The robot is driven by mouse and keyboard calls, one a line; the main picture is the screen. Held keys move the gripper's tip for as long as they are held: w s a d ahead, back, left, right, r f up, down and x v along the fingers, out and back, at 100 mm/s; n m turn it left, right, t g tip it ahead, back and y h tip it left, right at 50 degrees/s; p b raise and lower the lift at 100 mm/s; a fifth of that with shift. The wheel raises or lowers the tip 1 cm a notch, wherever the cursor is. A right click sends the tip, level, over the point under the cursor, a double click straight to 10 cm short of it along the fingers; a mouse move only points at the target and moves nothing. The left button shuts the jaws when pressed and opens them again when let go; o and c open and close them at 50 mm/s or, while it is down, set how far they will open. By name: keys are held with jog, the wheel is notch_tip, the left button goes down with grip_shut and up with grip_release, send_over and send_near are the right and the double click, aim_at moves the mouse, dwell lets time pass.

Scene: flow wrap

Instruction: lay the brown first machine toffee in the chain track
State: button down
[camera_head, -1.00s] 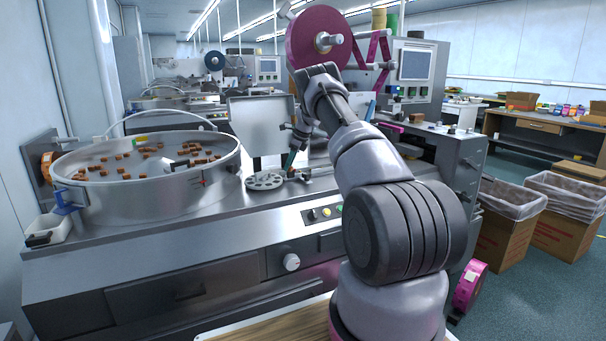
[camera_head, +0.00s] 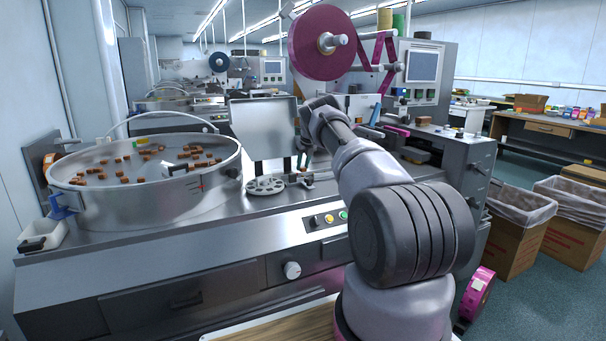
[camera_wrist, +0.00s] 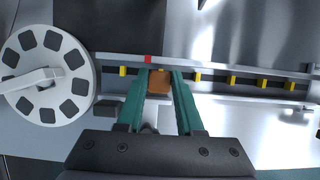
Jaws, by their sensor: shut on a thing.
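The brown toffee (camera_wrist: 159,84) is between the green fingers of my gripper (camera_wrist: 159,74) in the wrist view, and they are shut on it. The chain track (camera_wrist: 215,79) runs across the wrist view as a pale rail channel with several yellow lugs, one of them (camera_wrist: 197,77) just right of the fingers. The toffee overlaps the track in this view; whether it touches the track's floor cannot be told. In the head view my arm hides the toffee and most of the gripper; only a bit of green finger shows.
A white disc (camera_wrist: 86,75) with dark pockets lies left of the track, also seen in the head view (camera_head: 266,191). A red mark (camera_wrist: 147,59) is on the rail by the fingers. A round pan (camera_head: 120,205) of brown toffees stands at left. A pink film reel (camera_head: 305,60) hangs above.

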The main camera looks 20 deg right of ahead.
aim_at(304, 168)
jog(key=shift+f, duration=1.8)
jog(key=shift+f, duration=0.1)
jog(key=c, duration=0.5)
grip_release()
jog(key=shift+c, duration=0.2)
